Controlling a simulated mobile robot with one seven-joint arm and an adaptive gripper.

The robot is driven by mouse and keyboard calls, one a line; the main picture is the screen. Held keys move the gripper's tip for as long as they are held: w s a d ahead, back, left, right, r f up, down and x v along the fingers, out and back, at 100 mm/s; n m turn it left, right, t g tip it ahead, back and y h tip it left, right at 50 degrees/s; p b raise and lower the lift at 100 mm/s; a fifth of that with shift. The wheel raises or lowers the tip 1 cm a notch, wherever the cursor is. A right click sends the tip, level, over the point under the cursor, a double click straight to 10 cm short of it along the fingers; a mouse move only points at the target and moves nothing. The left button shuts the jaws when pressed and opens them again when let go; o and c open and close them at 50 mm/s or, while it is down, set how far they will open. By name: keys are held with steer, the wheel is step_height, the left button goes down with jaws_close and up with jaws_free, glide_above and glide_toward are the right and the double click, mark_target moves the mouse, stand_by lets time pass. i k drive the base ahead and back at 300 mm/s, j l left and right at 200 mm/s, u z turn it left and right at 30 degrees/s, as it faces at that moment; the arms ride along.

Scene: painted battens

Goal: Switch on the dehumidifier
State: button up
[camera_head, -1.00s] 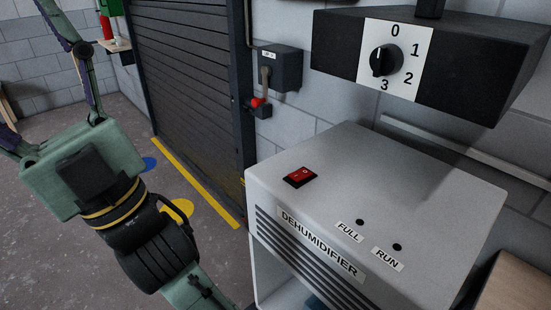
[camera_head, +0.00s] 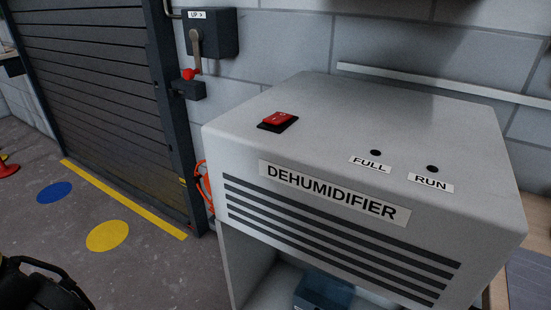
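The dehumidifier (camera_head: 360,112) is a pale grey box with dark vent slats and a name label on its front. A red rocker switch (camera_head: 279,119) in a black surround sits on its top, near the left front edge. I cannot tell for sure which side of the rocker is pressed. The FULL lamp (camera_head: 376,153) and the RUN lamp (camera_head: 432,169) on the top are both dark. My gripper is out of view; only a dark part of my arm shows at the lower left corner, well away from the switch.
A dark shutter door (camera_head: 95,80) stands at the left. Beside it are a grey lever box labelled UP (camera_head: 222,35) and a small box with a red button (camera_head: 188,74). The space above the switch looks clear.

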mark_target(277, 119)
steer(key=k+j+z, duration=0.4)
steer(key=k+j, duration=0.35)
